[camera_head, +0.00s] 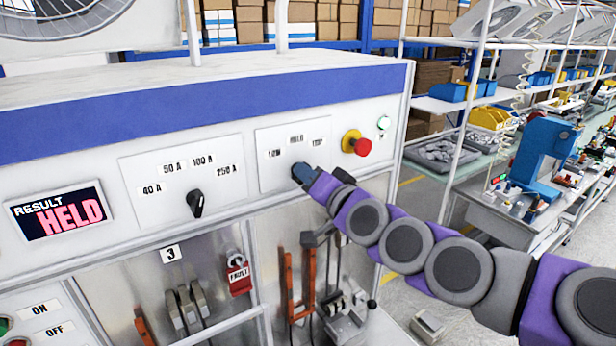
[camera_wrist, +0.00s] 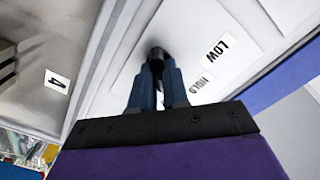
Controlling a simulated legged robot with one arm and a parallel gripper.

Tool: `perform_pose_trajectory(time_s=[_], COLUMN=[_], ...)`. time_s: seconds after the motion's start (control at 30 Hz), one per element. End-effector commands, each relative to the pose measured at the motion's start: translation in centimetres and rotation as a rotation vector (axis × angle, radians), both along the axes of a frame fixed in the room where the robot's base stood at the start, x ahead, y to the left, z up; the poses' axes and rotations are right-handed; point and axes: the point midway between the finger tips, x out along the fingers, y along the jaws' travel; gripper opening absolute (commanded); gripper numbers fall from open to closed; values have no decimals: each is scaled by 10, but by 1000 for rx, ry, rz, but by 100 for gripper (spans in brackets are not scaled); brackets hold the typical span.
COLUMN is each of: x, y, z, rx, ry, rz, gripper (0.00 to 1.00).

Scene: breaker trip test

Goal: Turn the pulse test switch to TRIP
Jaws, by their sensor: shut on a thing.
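The pulse test switch is a black knob (camera_wrist: 156,54) on a white plate (camera_head: 265,180) with three labels above it. The red display (camera_head: 58,213) reads RESULT HELD.
Left of the switch is a black selector knob (camera_head: 195,204) with several ampere labels. A red emergency button (camera_head: 356,143) on a yellow base sits close to the right of my gripper. Below are orange-handled levers (camera_head: 310,280) and a red FAULT tag (camera_head: 238,274).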

Motion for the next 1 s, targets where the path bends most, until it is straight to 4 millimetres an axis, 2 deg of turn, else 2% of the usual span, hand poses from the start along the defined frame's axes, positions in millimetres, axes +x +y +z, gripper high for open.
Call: perform_pose_trajectory(time_s=[0.5, 0.53, 0.77, 1.0], x=[1, 1, 0, -1], y=[-1, -1, -1, -1], z=[1, 1, 1, 1], rx=[19, 19, 18, 17], ry=[9, 9, 9, 9], rz=[-4, -4, -2, -1], gripper=[0, 17, 39, 40])
